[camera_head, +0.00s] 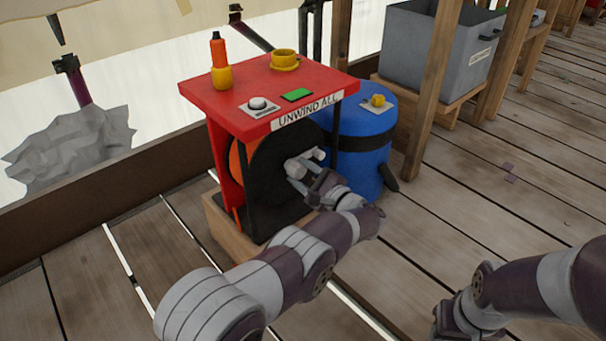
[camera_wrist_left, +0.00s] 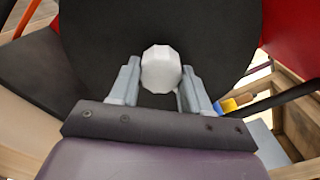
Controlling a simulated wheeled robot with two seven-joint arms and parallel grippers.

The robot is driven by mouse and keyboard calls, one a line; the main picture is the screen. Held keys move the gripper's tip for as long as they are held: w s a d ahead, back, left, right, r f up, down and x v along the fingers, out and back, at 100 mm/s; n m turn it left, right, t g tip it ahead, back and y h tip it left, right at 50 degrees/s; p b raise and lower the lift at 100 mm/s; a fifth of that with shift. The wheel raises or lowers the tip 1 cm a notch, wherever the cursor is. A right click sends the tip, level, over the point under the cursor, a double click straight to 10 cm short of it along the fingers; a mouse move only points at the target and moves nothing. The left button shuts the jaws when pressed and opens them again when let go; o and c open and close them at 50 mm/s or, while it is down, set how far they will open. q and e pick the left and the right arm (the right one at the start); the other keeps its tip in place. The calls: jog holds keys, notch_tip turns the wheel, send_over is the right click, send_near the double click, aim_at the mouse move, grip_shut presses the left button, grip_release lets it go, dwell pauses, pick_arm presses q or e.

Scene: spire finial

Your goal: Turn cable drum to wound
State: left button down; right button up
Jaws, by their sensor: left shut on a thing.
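The cable drum (camera_head: 272,178) is a black disc with an orange part behind it, set under a red-topped stand (camera_head: 236,108) labelled "UNWIND ALL". In the left wrist view the drum's black face (camera_wrist_left: 215,40) fills the upper middle. A white faceted handle (camera_wrist_left: 161,69) sticks out from the drum face; it also shows in the head view (camera_head: 318,154). My left gripper (camera_head: 305,172) is shut on the handle, with a finger on each side of it in the left wrist view (camera_wrist_left: 155,92). My right arm shows at the lower right, its gripper mostly cut off.
On the red top are an orange and yellow bottle-like thing (camera_head: 220,62), a yellow cup (camera_head: 284,60), a white button (camera_head: 258,104) and a green patch (camera_head: 297,95). A blue barrel (camera_head: 365,150) stands close at right. A grey bin (camera_head: 425,50) is behind.

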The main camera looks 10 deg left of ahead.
pick_arm(q)
jog(key=c, duration=0.5)
grip_release()
jog(key=p+v, duration=0.5)
jog(key=v, duration=0.7)
jog(key=shift+s+d, duration=0.15)
jog(key=shift+d, duration=0.15)
